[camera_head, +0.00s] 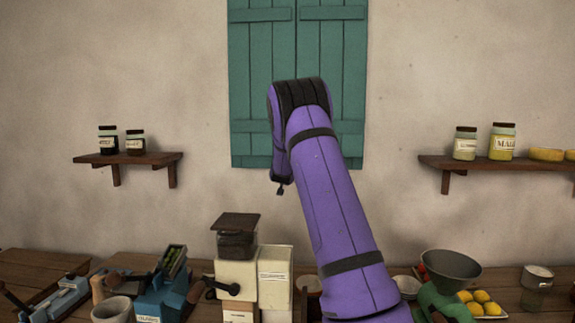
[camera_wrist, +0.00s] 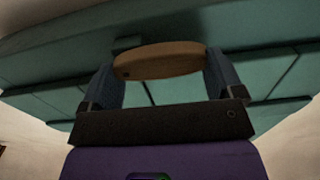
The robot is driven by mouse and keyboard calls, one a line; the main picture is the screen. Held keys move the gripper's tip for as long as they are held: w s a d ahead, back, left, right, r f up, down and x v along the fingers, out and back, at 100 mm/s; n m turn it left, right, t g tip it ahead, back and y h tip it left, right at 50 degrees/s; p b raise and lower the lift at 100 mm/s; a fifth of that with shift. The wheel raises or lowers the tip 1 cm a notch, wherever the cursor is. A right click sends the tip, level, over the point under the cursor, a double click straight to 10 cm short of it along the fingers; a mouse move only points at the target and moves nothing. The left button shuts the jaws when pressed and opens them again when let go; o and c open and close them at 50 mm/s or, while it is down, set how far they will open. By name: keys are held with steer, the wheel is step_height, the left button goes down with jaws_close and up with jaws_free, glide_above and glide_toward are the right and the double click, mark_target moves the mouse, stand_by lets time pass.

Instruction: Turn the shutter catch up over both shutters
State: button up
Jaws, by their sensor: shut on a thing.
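Two green plank shutters, the left one (camera_head: 258,60) and the right one (camera_head: 340,60), are closed side by side on the wall. They also fill the upper part of the wrist view. The brown wooden shutter catch (camera_wrist: 160,62) shows in the wrist view against the green boards. My gripper (camera_wrist: 162,72) has one finger at each end of the catch and is shut on it. In the head view my purple arm covers the lower middle of the shutters and hides the catch and the fingers. I cannot tell the catch's angle across the seam.
The wall beside the shutters is bare.

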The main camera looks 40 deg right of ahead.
steer(key=shift+s+d+r+m, duration=0.4)
steer(key=shift+s+m, duration=0.1)
steer(key=shift+m, duration=2.45)
steer(key=shift+s+d+r+m, duration=0.3)
steer(key=shift+s+d+m, duration=0.15)
steer(key=shift+m, duration=2.45)
steer(key=shift+s+d+r+m, duration=0.35)
steer(key=shift+s+m, duration=0.15)
steer(key=shift+m, duration=2.45)
steer(key=o, duration=1.1)
steer(key=shift+c, duration=0.2)
